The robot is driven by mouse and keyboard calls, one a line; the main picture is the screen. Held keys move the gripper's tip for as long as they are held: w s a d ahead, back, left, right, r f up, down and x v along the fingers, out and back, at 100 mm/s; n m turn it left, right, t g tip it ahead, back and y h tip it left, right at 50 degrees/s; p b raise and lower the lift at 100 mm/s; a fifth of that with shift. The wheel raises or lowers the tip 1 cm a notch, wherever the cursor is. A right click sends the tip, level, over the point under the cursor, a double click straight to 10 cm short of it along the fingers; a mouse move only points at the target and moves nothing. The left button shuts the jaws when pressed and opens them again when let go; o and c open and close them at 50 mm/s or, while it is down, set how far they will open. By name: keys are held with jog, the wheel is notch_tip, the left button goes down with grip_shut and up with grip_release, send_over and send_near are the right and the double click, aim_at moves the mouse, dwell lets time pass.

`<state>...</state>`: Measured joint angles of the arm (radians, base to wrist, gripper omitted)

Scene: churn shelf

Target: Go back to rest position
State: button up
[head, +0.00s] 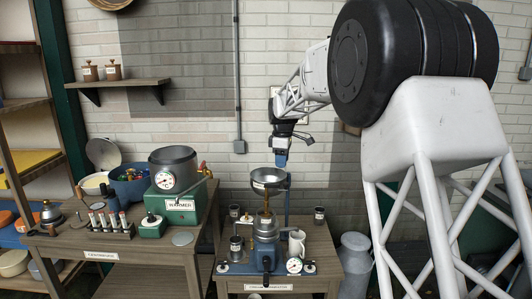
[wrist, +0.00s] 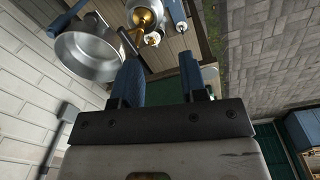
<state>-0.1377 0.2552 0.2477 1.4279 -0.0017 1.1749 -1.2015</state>
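My gripper (head: 281,162) hangs from my arm in front of the brick wall, fingers pointing down, just above a metal bowl (head: 269,177) on the separator machine (head: 266,232). In the wrist view, the two blue fingers of my gripper (wrist: 160,68) stand apart. Nothing shows between them except the background, so it is open and empty. The metal bowl (wrist: 88,55) shows beyond the left finger there, and a brass part (wrist: 145,18) shows above. The head view does not show clear contact between fingers and bowl.
The machine stands on a small wooden table with a white jug (head: 297,243) and dark jars (head: 236,248). A left table carries a warmer (head: 175,207), a blue bowl (head: 130,188) and a vial rack (head: 100,232). A wall shelf (head: 118,84) is at left. A milk can (head: 355,265) stands on the floor.

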jog(key=s+d+r+m, duration=0.2)
jog(key=s+d+m, duration=0.1)
jog(key=s, duration=0.7)
jog(key=s+d+r+m+t, duration=0.1)
jog(key=s+d+r+m, duration=0.15)
jog(key=s, duration=0.65)
jog(key=s+d+r+m, duration=0.2)
jog(key=s+d, duration=0.1)
jog(key=s, duration=0.7)
jog(key=s+d+f+m, duration=0.1)
jog(key=s+f+m, duration=0.1)
jog(key=s, duration=0.8)
jog(key=s+d+f+m, duration=0.1)
jog(key=s+f+m, duration=0.2)
jog(key=s, duration=0.7)
jog(key=s+d+f+m+t, duration=0.1)
jog(key=s+d+f+m, duration=0.1)
jog(key=s, duration=0.8)
notch_tip(320, 180, down, 3)
jog(key=shift+s+r+m, duration=0.1)
jog(key=shift+s+m, duration=0.15)
jog(key=shift+m, duration=0.3)
